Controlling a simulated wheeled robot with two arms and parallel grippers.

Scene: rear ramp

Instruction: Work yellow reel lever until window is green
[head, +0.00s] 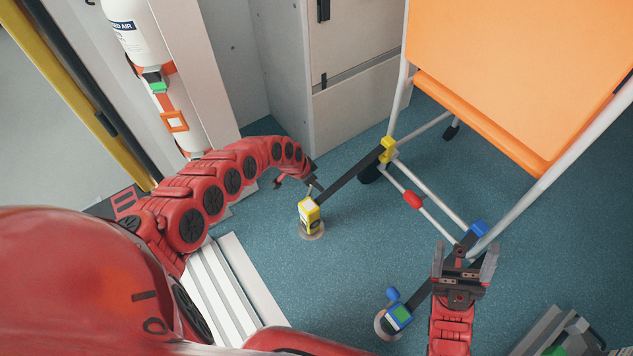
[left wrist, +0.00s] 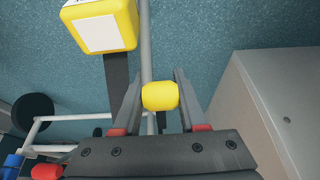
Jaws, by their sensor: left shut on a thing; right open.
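The yellow reel (head: 309,214) stands on a round floor mount, with a dark strap (head: 350,176) running to a yellow hook (head: 387,149) on the chair's frame. In the left wrist view the yellow reel (left wrist: 118,22) shows a white window (left wrist: 100,33), not green. The yellow lever knob (left wrist: 160,96) sits between the fingers of my left gripper (left wrist: 158,82), which is shut on it. In the head view my left gripper (head: 311,180) is just above the reel and mostly hides the lever. My right gripper (head: 465,258) is open and empty, near the blue hook.
The orange chair (head: 510,70) on white tubes stands at the upper right. A blue reel (head: 398,317) with a green window is straped to a blue hook (head: 478,229). A grey cabinet (head: 357,110) stands behind. Blue floor is clear between the reels.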

